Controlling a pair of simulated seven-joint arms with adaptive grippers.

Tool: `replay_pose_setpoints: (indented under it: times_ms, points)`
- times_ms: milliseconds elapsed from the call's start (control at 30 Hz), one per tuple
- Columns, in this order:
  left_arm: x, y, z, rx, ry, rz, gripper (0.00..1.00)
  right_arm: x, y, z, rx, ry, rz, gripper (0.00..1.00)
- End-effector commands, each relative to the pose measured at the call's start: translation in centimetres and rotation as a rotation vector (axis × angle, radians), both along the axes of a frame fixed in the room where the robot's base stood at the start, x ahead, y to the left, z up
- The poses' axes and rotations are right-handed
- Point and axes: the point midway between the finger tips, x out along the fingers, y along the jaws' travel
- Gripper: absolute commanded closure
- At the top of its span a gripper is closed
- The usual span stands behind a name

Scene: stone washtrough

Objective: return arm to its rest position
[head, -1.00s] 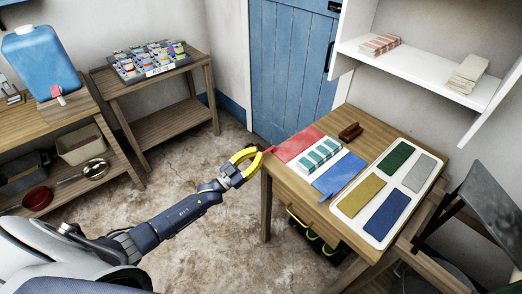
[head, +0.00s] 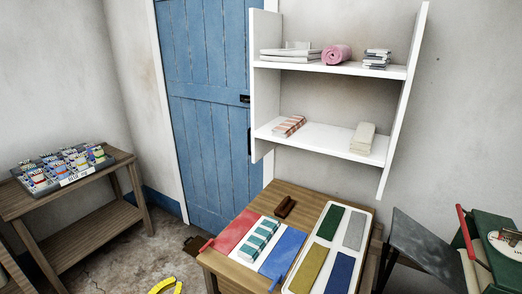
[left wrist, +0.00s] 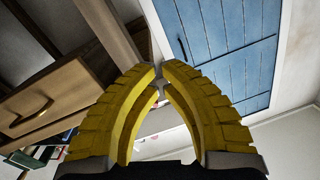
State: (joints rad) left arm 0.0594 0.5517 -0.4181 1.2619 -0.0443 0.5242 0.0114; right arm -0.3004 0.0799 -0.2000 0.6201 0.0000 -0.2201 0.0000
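My left gripper (head: 165,287) shows only as a bit of yellow at the bottom edge of the head view, left of the wooden table (head: 222,270). The left wrist view shows both of its curved yellow fingers (left wrist: 158,76) with the tips together. Nothing is held between them. The rest of my left arm is out of the head view. My right gripper is in neither view.
The table bears red and blue cloths, a striped folded cloth (head: 258,240), a brown brush (head: 285,207) and a white tray (head: 326,239) of coloured pieces. A white shelf (head: 321,137) hangs above. A side table (head: 75,206) stands left, with floor between.

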Motion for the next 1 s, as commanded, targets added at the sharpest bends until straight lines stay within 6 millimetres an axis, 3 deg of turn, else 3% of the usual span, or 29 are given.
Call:
replay_pose_setpoints:
  times_ms: [33, 100, 267, 500, 667, 800, 1000]
  points:
    - [-0.7, 0.9, -3.4, 0.040, 0.072, 0.043, 1.00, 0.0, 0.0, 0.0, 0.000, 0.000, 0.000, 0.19]
    - [-1.8, 2.2, -7.7, 0.093, 0.166, 0.095, 1.00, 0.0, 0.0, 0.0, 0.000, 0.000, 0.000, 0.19]
    - [-6.3, 4.3, -16.8, 0.188, 0.377, 0.189, 1.00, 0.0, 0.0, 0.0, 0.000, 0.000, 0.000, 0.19]
    - [-16.5, 5.3, -28.3, 0.288, 0.682, 0.281, 1.00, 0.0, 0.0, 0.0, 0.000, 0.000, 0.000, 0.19]
    - [-24.8, 4.6, -34.4, 0.334, 0.879, 0.313, 1.00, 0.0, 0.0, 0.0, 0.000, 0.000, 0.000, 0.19]
    - [-32.7, 3.1, -38.6, 0.361, 1.040, 0.327, 1.00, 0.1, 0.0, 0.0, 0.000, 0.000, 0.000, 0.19]
    - [-43.7, -0.5, -42.5, 0.364, 1.238, 0.328, 1.00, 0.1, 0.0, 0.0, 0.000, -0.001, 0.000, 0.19]
